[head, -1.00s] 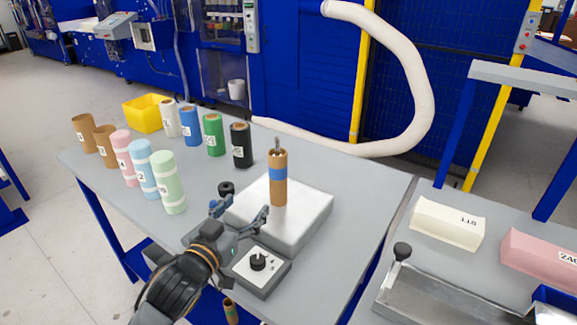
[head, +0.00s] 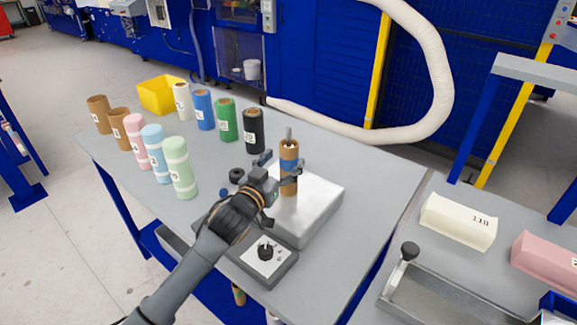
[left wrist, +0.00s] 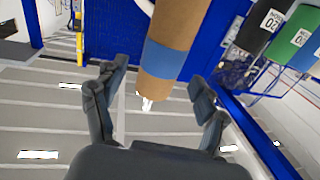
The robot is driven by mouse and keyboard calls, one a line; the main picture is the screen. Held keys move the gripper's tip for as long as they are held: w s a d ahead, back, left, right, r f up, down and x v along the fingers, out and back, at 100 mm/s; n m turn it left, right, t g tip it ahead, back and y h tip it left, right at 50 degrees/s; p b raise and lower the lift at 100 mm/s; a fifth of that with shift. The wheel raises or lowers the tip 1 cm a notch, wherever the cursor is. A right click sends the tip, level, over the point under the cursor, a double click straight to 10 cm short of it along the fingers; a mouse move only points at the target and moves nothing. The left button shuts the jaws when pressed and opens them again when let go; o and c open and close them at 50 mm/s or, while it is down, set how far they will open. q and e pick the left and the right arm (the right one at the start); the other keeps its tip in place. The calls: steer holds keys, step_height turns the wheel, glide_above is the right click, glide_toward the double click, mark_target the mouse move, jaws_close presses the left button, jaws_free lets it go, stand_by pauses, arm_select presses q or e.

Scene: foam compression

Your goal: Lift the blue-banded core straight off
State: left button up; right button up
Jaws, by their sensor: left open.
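The blue-banded core (head: 289,150) is a brown tube with a blue band, standing upright on a post whose metal tip shows above it. It stands on the pale square block (head: 318,210). My left gripper (head: 281,166) is open at the core, its fingers reaching to either side of it and partly hiding the band. In the left wrist view the core (left wrist: 178,25) and its blue band show between the spread fingers (left wrist: 158,74), with gaps on both sides, so the fingers look clear of it. My right gripper is not in view.
A control box with a black knob (head: 265,250) sits in front of the block. Black (head: 253,132), green (head: 225,120) and blue (head: 203,110) rolls stand behind, with pastel rolls (head: 180,168) at left. A yellow bin (head: 160,96) is at the back. The table's right side is clear.

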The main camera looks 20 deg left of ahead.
arm_select(q)
steer(key=w, duration=0.3)
steer(key=shift+w+d+f+p, duration=0.1)
steer(key=shift+w+d+p, duration=0.25)
steer(key=shift+p, duration=0.05)
steer(key=c, duration=1.2)
